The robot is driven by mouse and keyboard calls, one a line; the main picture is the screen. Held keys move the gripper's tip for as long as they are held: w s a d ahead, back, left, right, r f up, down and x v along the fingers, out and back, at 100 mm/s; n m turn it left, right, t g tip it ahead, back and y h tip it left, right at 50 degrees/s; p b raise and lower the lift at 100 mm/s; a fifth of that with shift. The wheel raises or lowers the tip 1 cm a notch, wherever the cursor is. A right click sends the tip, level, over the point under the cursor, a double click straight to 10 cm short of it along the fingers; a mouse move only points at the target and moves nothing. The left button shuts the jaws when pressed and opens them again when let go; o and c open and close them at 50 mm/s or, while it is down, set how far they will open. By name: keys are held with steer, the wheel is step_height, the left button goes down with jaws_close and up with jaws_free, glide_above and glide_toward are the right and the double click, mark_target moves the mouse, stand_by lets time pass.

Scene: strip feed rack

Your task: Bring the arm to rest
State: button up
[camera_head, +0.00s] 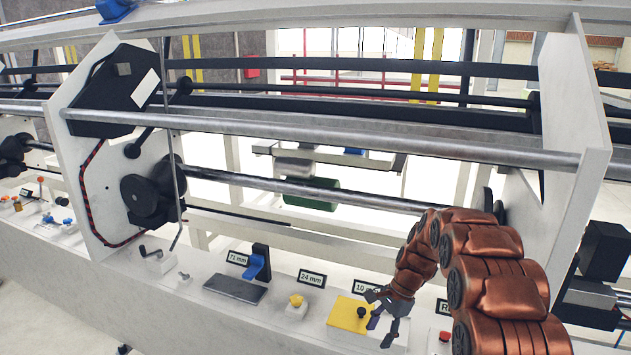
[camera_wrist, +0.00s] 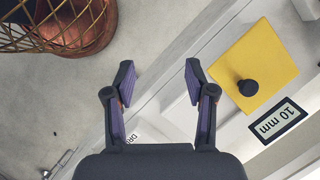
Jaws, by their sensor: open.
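My gripper (camera_head: 383,322) hangs from my copper-coloured arm at the lower right of the head view, over the front edge of the white bench. In the wrist view my gripper (camera_wrist: 157,85) shows two dark fingers with purple pads, spread apart with nothing between them. The yellow plate (camera_wrist: 256,68) with a black knob (camera_wrist: 248,87) lies just to the right of the fingers in the wrist view. The same yellow plate (camera_head: 345,316) is left of my gripper in the head view. I cannot tell the exact height of the gripper.
The white ledge (camera_head: 262,312) carries a dark plate (camera_head: 235,288), a blue lever (camera_head: 257,265), a yellow button (camera_head: 296,302) and labels, including 24 mm (camera_head: 312,278). Steel rollers (camera_head: 300,187) span the frame behind.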

steer(key=s+r+n+h, duration=0.1)
steer(key=s+r+n, duration=0.3)
steer(key=s+r, duration=0.45)
steer(key=s+r+n+h, duration=0.1)
steer(key=s+r+n, duration=0.35)
steer(key=s, duration=0.75)
steer(key=s+r+n+h, duration=0.1)
steer(key=s+n, duration=0.1)
steer(key=s, duration=0.8)
steer(key=s+d+r+n+h, duration=0.1)
steer(key=s+r+n, duration=0.1)
steer(key=s, duration=0.8)
steer(key=shift+d+r, duration=0.2)
steer(key=shift+d, duration=0.1)
steer(key=shift+n, duration=0.25)
